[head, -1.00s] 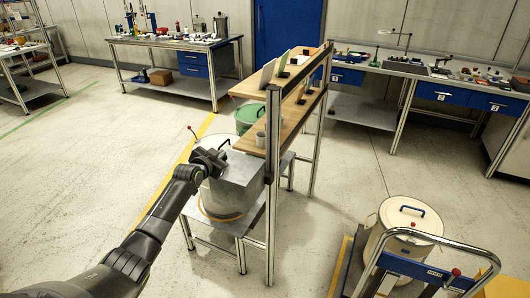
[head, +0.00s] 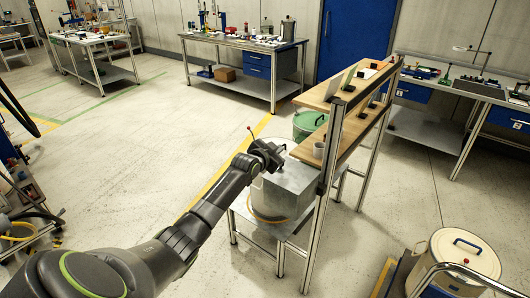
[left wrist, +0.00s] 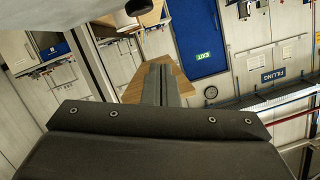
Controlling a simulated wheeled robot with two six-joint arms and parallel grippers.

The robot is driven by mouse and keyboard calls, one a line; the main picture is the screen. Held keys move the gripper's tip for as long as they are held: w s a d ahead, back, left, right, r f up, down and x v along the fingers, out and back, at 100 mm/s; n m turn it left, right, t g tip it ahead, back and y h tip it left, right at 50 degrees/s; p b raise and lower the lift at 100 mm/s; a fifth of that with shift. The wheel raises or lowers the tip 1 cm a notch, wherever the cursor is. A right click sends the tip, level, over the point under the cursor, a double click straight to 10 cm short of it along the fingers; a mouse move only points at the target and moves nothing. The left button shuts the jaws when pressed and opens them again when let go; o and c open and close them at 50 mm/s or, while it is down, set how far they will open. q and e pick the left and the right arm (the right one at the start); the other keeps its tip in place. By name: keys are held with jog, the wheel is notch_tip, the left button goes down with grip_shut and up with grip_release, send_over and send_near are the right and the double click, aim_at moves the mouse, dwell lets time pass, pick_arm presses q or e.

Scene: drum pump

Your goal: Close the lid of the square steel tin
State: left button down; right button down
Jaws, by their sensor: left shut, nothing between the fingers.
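The square steel tin (head: 290,188) is a silver box on a low metal stand, left of the wooden shelves in the head view. Its top looks flat, but my gripper covers part of it, so I cannot tell how the lid sits. My left gripper (head: 273,157) is at the tin's upper left edge, shut and empty. I cannot tell whether it touches the tin. In the left wrist view the closed fingers (left wrist: 160,84) point away from the camera, and the tin is not clearly seen. My right gripper is not in view.
The wooden shelf rack (head: 345,125) with its metal posts stands close on the tin's right. A green drum (head: 308,124) is behind. A thin rod with a red knob (head: 249,128) rises beside my gripper. A cream drum (head: 457,255) stands front right.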

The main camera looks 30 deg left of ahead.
pick_arm(q)
jog(key=b+v, duration=0.1)
jog(key=v, duration=0.8)
jog(key=shift+s+a, duration=0.15)
jog(key=shift+a, duration=0.3)
jog(key=shift+f, duration=0.1)
